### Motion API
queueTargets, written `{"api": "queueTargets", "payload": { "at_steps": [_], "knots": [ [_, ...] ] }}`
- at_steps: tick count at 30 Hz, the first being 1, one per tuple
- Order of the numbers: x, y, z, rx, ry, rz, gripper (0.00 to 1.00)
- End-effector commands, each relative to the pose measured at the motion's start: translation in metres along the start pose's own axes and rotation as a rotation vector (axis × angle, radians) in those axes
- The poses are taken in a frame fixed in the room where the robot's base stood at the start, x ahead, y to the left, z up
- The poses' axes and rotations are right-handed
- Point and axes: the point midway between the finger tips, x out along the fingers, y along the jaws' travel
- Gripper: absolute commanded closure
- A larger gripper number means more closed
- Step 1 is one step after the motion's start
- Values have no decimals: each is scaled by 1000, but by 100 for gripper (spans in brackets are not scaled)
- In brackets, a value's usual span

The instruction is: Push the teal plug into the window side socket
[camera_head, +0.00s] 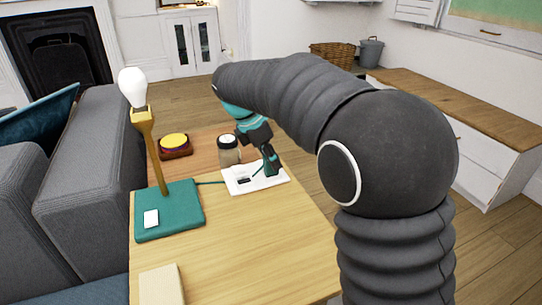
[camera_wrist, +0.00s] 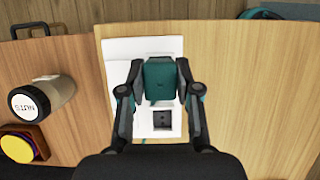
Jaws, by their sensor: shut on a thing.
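The teal plug (camera_wrist: 158,80) is between the two fingers of my gripper (camera_head: 268,153), which is shut on it. The plug also shows in the head view (camera_head: 271,168), low over the right part of the white socket board (camera_head: 262,187). In the wrist view the board (camera_wrist: 118,48) lies under the plug. One dark socket (camera_wrist: 163,121) is bare; in the head view it is left of the plug (camera_head: 243,181). The right part of the board is on the window's side. The plug hides whatever socket is beneath it. I cannot tell whether its pins are in.
A lamp with a teal base (camera_head: 184,221) and bulb (camera_head: 132,88) stands left of the board. A jar (camera_head: 229,151) and a yellow button on a brown base (camera_head: 174,142) are behind. A pale block (camera_head: 162,287) lies in front. The right front tabletop is clear.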

Motion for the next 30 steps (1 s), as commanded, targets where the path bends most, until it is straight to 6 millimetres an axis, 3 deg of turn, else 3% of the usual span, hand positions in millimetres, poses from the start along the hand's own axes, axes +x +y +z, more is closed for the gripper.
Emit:
{"api": "queueTargets", "payload": {
  "at_steps": [18,19,22,30],
  "knots": [
    [10,0,-4,0,0,0,100],
    [10,0,-4,0,0,0,65],
    [10,0,-4,0,0,0,40],
    [10,0,-4,0,0,0,38]
  ]
}}
